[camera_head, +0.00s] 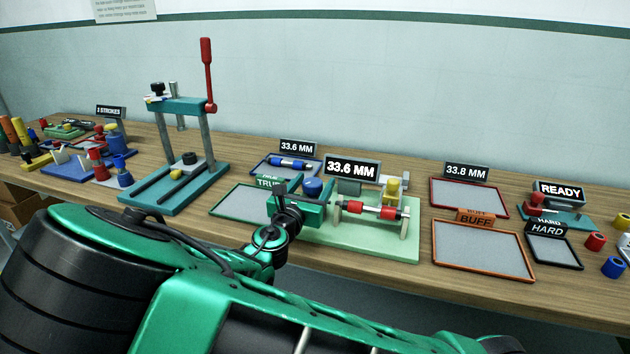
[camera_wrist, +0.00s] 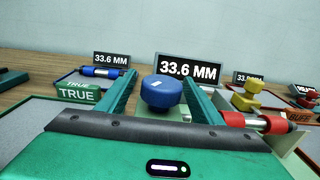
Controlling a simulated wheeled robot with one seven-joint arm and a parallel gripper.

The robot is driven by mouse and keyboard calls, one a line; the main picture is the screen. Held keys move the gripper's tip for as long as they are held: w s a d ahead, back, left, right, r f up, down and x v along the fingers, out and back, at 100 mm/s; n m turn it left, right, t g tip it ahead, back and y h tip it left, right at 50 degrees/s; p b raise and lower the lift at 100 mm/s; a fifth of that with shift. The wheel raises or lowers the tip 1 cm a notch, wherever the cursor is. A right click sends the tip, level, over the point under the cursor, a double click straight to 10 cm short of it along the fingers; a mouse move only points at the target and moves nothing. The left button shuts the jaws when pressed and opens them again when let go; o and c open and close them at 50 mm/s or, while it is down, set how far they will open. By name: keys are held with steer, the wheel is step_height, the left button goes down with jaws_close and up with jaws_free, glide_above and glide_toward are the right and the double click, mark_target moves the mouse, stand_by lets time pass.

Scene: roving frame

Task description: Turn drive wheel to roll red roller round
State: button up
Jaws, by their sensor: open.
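The drive wheel appears to be the blue round knob (camera_head: 312,187) on the left of the pale green fixture (camera_head: 385,243). The red roller (camera_head: 388,213) lies level across that fixture, with red ends and a pale middle; it also shows at the right in the wrist view (camera_wrist: 236,119). My gripper (camera_head: 298,193) is open at the fixture's left side. In the wrist view its fingers stand on either side of the blue knob (camera_wrist: 161,97), with gaps showing. Whether the fingertips reach fully around it I cannot tell.
A "33.6 MM" display (camera_head: 352,169) and a yellow knob (camera_head: 391,187) stand behind the roller. A blue roller (camera_head: 290,162) lies in a back tray. A "TRUE" tray (camera_head: 232,205) is left, a "BUFF" tray (camera_head: 440,256) right. A tall teal press (camera_head: 180,105) stands further left.

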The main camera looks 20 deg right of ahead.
steer(key=shift+x, duration=1.35)
